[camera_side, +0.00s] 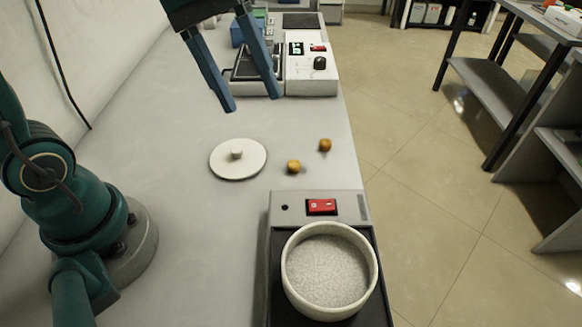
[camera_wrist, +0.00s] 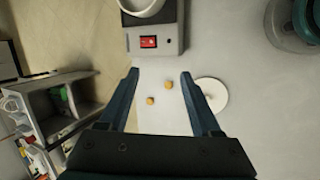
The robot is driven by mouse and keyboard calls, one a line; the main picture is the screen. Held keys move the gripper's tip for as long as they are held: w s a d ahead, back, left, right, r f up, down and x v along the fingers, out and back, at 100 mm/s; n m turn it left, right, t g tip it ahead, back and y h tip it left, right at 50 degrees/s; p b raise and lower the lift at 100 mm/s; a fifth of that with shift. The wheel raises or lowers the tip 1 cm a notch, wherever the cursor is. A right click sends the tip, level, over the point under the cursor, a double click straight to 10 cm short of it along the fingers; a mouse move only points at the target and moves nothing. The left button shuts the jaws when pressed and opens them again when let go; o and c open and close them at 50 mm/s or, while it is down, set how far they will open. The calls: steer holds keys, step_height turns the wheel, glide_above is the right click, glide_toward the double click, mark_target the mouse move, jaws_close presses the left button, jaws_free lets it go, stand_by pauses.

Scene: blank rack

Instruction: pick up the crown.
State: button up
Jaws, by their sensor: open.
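Two small orange-brown pieces lie apart on the grey bench; both look like crowns, and I cannot tell them apart by kind. In the side view one crown (camera_side: 293,167) is nearer the round lid and the other crown (camera_side: 325,145) is farther back, near the bench's right edge. The wrist view also shows the two crowns (camera_wrist: 168,85) (camera_wrist: 150,100). My gripper (camera_side: 254,102) is open and empty, raised above the bench. In the wrist view its fingers (camera_wrist: 159,73) point toward the area with the crowns, which appear between them.
A white lid (camera_side: 238,162) with a knob lies left of the crowns. In front, a white bowl (camera_side: 372,268) of pale granules stands on a black device with a red switch (camera_side: 321,207). A control box (camera_side: 312,82) stands behind. The bench drops off at right.

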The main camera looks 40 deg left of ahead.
steer(key=w+a+f+n+g+h, duration=0.1)
steer(key=w+f+n+g+h, duration=0.15)
steer(key=w, duration=0.35)
steer(key=n+h, duration=0.3)
glide_above(290, 160)
steer(key=a, duration=0.1)
step_height(290, 160, down, 4)
steer(key=a+f, duration=0.1)
steer(key=f, duration=0.1)
steer(key=w+a+f+n+h, duration=0.1)
steer(key=f, duration=0.1)
steer(key=a+f+n+h, duration=0.1)
steer(key=f, duration=0.2)
steer(key=shift+w+n, duration=0.25)
steer(key=shift+w, duration=0.1)
steer(key=shift+n+h, duration=0.55)
steer(key=shift+n, duration=0.35)
steer(key=f, duration=0.1)
steer(key=a+f, duration=0.1)
steer(key=f, duration=0.1)
steer(key=s+f, duration=0.1)
steer(key=shift+a+f, duration=0.2)
steer(key=shift+f, duration=0.2)
steer(key=shift+s+d+f+t, duration=0.1)
steer(key=shift+f+t, duration=0.15)
steer(key=shift+f, duration=0.1)
steer(key=shift+x, duration=2.25)
jaws_close()
